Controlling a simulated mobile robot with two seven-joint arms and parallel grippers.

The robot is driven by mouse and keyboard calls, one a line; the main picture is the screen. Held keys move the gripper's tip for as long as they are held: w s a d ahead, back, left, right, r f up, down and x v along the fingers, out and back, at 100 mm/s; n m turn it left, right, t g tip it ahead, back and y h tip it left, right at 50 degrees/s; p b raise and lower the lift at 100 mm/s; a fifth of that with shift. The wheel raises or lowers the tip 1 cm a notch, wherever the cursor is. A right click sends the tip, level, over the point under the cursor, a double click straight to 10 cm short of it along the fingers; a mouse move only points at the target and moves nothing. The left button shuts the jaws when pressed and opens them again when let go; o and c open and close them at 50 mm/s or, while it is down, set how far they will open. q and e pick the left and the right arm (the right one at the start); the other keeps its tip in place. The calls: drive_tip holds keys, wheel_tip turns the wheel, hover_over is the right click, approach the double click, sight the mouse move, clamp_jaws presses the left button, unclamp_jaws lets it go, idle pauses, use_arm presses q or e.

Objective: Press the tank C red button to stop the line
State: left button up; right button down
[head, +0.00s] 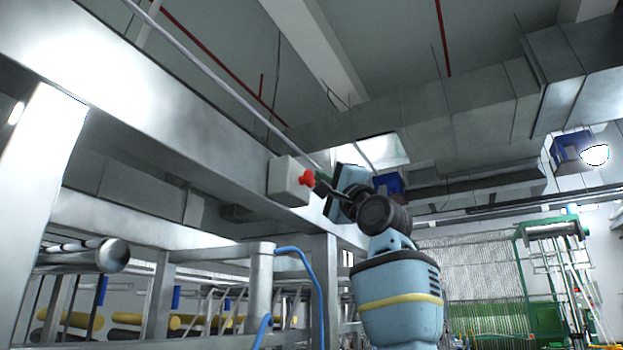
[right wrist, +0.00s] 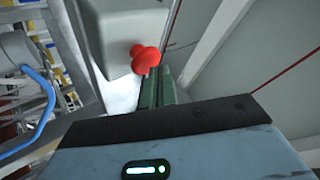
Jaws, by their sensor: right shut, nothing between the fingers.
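The red button (head: 306,178) is a mushroom-shaped knob on the side of a light grey box (head: 287,182) fixed to the steel frame. My right gripper (head: 318,184) is shut and empty, its tips just right of the button and pointing at it. In the right wrist view the red button (right wrist: 145,59) stands out from the grey box (right wrist: 120,35), and the greenish fingers of my right gripper (right wrist: 158,84) end close by it. I cannot tell whether the tips touch the button. My left gripper is not in view.
A large steel beam (head: 150,105) runs from upper left toward the box. A steel post (head: 261,285) with a blue hose (head: 318,290) stands below. Steel rollers (head: 90,257) are at lower left. Open space lies right of my right arm, toward a green-framed machine (head: 550,260).

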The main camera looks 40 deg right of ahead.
drive_tip(key=shift+w+a, duration=0.3)
drive_tip(key=shift+w, duration=0.35)
idle(1.4)
drive_tip(key=shift+s+d, duration=0.1)
drive_tip(key=shift+s, duration=0.05)
drive_tip(key=shift+s+d, duration=0.3)
drive_tip(key=shift+s, duration=0.45)
drive_tip(key=shift+s+d, duration=0.4)
drive_tip(key=shift+s, duration=0.35)
drive_tip(key=shift+s+d, duration=0.4)
drive_tip(key=shift+s, duration=0.35)
drive_tip(key=shift+s+d, duration=0.4)
drive_tip(key=shift+s, duration=0.35)
